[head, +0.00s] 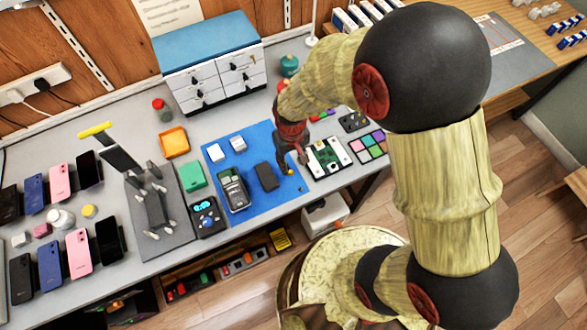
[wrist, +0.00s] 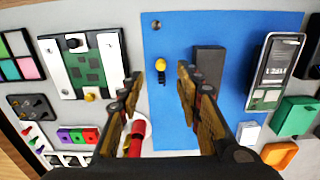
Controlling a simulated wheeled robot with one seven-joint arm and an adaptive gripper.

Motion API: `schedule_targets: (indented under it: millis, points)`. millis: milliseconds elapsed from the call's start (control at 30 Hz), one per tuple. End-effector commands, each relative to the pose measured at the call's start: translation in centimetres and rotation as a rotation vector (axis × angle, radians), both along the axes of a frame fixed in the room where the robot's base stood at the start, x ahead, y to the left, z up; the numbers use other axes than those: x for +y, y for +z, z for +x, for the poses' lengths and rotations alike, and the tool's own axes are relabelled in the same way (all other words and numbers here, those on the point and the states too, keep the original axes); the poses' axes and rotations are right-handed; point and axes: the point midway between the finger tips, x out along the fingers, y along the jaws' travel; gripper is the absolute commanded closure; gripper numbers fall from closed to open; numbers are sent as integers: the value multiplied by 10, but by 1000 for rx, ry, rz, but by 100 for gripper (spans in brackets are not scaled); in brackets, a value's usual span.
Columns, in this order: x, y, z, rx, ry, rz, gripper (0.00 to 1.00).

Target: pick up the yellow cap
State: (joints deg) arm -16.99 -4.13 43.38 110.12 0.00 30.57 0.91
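A small yellow cap (wrist: 160,64) with a dark part below it shows on the blue mat (wrist: 222,20) in the wrist view, near its edge. It also shows as a small yellow spot in the head view (head: 291,172). My gripper (wrist: 159,74) is open and empty, with its two fingers apart on either side of the cap in the picture. I cannot tell its exact height above the mat. In the head view, my gripper (head: 291,160) is just by the cap and partly hides the mat there. A yellow round thing (head: 89,211) also stands at the far left among phones.
A dark block (wrist: 208,68) lies close to the right finger, with a handheld device (wrist: 276,72) beyond it. A green circuit board in a holder (wrist: 85,66) lies left of the mat. A red and white object (wrist: 137,135) shows behind the fingers.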

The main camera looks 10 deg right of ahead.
Motion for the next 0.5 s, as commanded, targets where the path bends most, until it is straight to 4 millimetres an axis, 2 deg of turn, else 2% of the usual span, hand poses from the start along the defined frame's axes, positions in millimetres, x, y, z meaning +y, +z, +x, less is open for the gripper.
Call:
schedule_targets:
  millis: [33, 267, 500]
  points:
    - [0, -8, 0, 2, 0, -1, 65]
    - [1, -25, 0, 2, 0, -1, 65]
    - [2, -60, 2, 2, -1, -1, 65]
